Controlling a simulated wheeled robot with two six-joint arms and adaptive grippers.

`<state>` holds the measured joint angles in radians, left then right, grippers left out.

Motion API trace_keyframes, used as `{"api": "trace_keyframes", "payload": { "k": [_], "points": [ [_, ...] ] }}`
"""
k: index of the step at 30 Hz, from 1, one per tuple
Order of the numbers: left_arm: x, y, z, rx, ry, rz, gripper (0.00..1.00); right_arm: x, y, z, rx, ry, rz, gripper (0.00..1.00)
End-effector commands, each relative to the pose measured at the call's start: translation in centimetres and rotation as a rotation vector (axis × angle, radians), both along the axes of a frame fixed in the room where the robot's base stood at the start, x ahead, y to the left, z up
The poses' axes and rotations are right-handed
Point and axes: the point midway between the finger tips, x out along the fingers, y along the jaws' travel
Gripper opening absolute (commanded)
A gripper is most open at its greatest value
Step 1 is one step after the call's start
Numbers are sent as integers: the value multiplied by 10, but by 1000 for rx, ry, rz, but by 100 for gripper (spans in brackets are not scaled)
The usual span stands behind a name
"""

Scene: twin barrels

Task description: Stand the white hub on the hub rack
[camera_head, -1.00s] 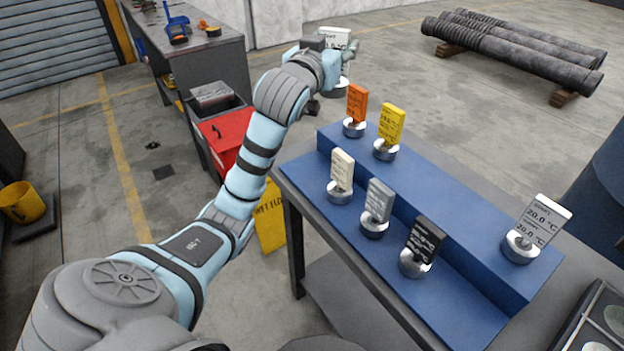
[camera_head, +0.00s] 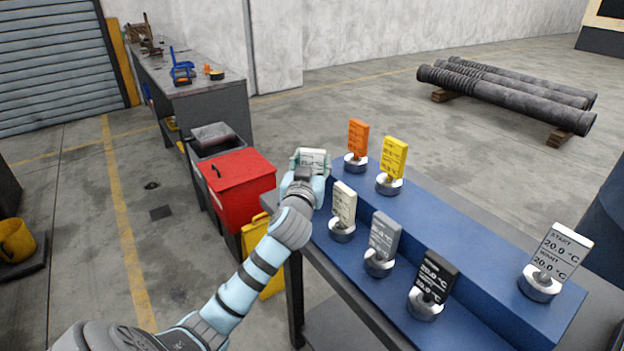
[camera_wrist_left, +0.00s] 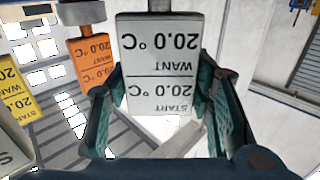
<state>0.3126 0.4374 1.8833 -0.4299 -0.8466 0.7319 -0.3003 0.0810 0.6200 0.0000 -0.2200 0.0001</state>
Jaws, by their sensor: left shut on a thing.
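My left gripper (camera_head: 311,166) is shut on a white hub (camera_head: 314,156), a pale upright block with text on its face. In the left wrist view the hub (camera_wrist_left: 158,60) appears upside down between the teal fingers of the gripper (camera_wrist_left: 160,88). The blue stepped hub rack (camera_head: 484,243) lies to the right of the gripper. The held hub is by the rack's far left end; I cannot tell its exact height. A similar white hub (camera_head: 558,252) stands at the rack's right end. The held hub's round base is mostly hidden in the head view.
On the upper step stand an orange hub (camera_head: 358,138) and a yellow hub (camera_head: 393,157). On the lower step stand a cream hub (camera_head: 344,202), a grey hub (camera_head: 384,236) and a black hub (camera_head: 434,277). A red box (camera_head: 240,185) stands left of the gripper.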

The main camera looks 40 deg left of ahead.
Motion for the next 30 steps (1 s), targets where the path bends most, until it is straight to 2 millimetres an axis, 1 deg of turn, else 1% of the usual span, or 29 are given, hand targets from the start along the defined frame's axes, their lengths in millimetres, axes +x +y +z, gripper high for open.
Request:
{"api": "trace_keyframes", "payload": {
  "k": [1,3,4,6,11,12,13,14,24,26,29,30],
  "points": [
    [0,0,-11,2,0,-1,0,0,0,-6,0,0,0,0],
    [0,0,-25,1,0,-1,0,0,0,-11,0,0,0,0],
    [0,-1,-29,1,0,-1,0,0,0,-12,0,0,0,0],
    [0,-1,-32,2,-1,-2,0,0,0,-12,0,0,0,0],
    [0,-1,-31,2,-1,-1,0,0,0,-11,0,0,0,0],
    [0,0,-33,-1,3,0,49,0,0,-11,0,0,0,0],
    [0,0,-32,-1,3,0,53,0,0,-11,0,0,0,0],
    [0,0,-32,-1,3,0,55,0,0,-11,0,0,0,0],
    [-2,-1,-32,0,2,-1,55,0,0,-10,1,0,0,0],
    [-6,-3,-32,0,2,-1,55,0,1,-10,1,0,0,0],
    [-18,-10,-31,0,2,-1,55,0,1,-8,2,0,-1,0],
    [-25,-14,-31,0,2,-2,55,0,1,-6,2,0,-1,0]
  ]
}}
